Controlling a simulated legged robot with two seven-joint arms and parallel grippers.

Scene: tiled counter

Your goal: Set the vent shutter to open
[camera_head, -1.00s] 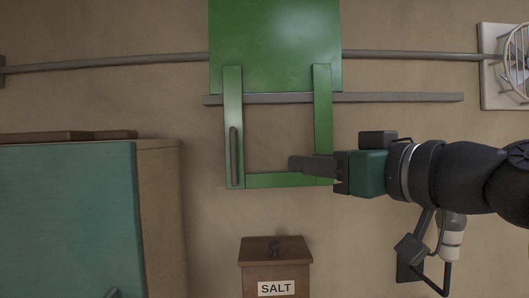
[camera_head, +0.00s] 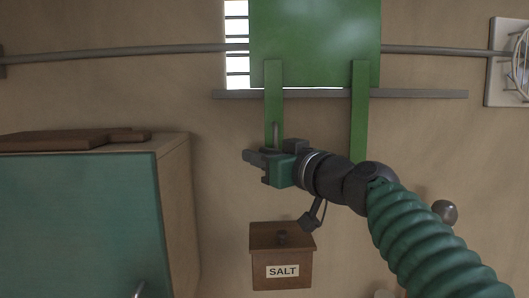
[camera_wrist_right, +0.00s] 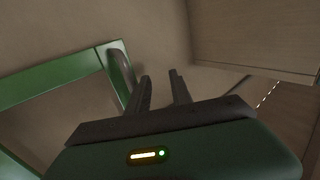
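The vent shutter is a green panel (camera_head: 315,40) with a frame of green bars below it, set on grey horizontal rails. A strip of bright vent slats (camera_head: 237,45) shows along its left edge; the panel covers the area to the right. A grey upright handle (camera_head: 276,130) sits on the left bar, its lower part hidden by my gripper. My right gripper (camera_head: 250,157) reaches across the frame, fingertips pointing left. In the right wrist view its two fingers (camera_wrist_right: 163,88) stand apart with nothing between them, and the handle (camera_wrist_right: 122,65) is just left of them. My left gripper is not in view.
A teal-fronted cabinet (camera_head: 80,220) with a wooden board (camera_head: 75,141) on top stands at lower left. A wooden salt box (camera_head: 282,255) is below my right gripper. The lower rail (camera_head: 425,94) runs on to the right of the shutter.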

